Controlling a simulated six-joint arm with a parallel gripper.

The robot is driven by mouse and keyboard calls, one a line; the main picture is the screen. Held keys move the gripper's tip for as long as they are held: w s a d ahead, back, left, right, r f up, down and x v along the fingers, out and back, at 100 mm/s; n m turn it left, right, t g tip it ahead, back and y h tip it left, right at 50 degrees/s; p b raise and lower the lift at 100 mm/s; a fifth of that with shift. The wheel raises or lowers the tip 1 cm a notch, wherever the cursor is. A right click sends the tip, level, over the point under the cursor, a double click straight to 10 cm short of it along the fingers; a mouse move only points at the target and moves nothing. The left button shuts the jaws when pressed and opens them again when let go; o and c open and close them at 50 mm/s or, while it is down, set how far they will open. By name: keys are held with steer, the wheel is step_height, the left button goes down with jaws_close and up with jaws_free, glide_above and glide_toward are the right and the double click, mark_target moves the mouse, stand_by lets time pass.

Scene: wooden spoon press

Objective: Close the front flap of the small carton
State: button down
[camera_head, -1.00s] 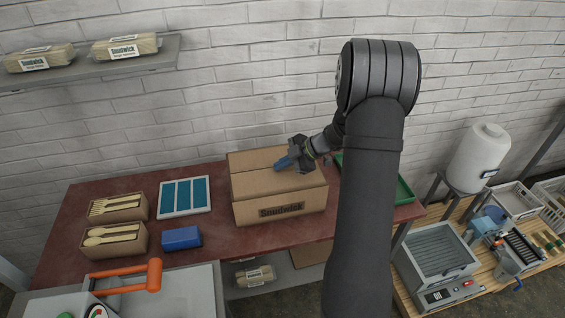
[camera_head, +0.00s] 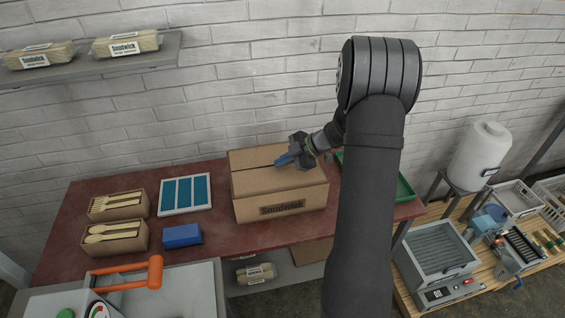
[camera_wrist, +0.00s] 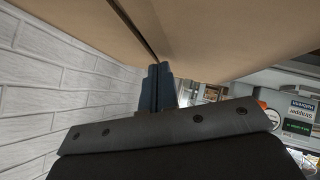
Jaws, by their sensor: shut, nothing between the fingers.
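The small carton (camera_head: 281,207) is a brown cardboard box with a dark label on its front, standing on the red table. Its top flaps (camera_head: 256,157) look folded down flat, with a dark seam between the back flap and the front flap (camera_head: 262,180). My gripper (camera_head: 283,161) is over the carton's top, its blue fingers at the seam. In the wrist view the fingers (camera_wrist: 157,88) are together with nothing between them, close to the cardboard (camera_wrist: 210,35) and its seam. I cannot tell whether the fingertips touch it.
Left of the carton are a tray with blue panels (camera_head: 185,212), a blue block (camera_head: 182,236) and two boxes of wooden cutlery (camera_head: 115,247). A green tray (camera_head: 404,188) lies behind my arm at right. A brick wall (camera_head: 230,80) stands behind the table.

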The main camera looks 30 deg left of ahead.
steer(key=shift+r, duration=0.75)
steer(key=r, duration=0.4)
steer(key=shift+w+d+r, duration=0.1)
steer(key=shift+w+d, duration=0.1)
steer(key=shift+w, duration=0.05)
steer(key=w+d+r, duration=0.4)
steer(key=r, duration=0.2)
steer(key=shift+w+d+r, duration=0.15)
steer(key=shift+w+d, duration=0.1)
steer(key=shift+d, duration=0.05)
steer(key=s+a+f, duration=0.1)
steer(key=f, duration=0.1)
steer(key=s+a+f, duration=0.3)
steer(key=f, duration=0.1)
steer(key=shift+s+a+f, duration=0.2)
steer(key=shift+s+a, duration=0.05)
steer(key=shift+s, duration=0.05)
steer(key=f, duration=0.5)
steer(key=shift+s+a, duration=0.25)
steer(key=shift+f, duration=0.5)
steer(key=shift+r, duration=0.1)
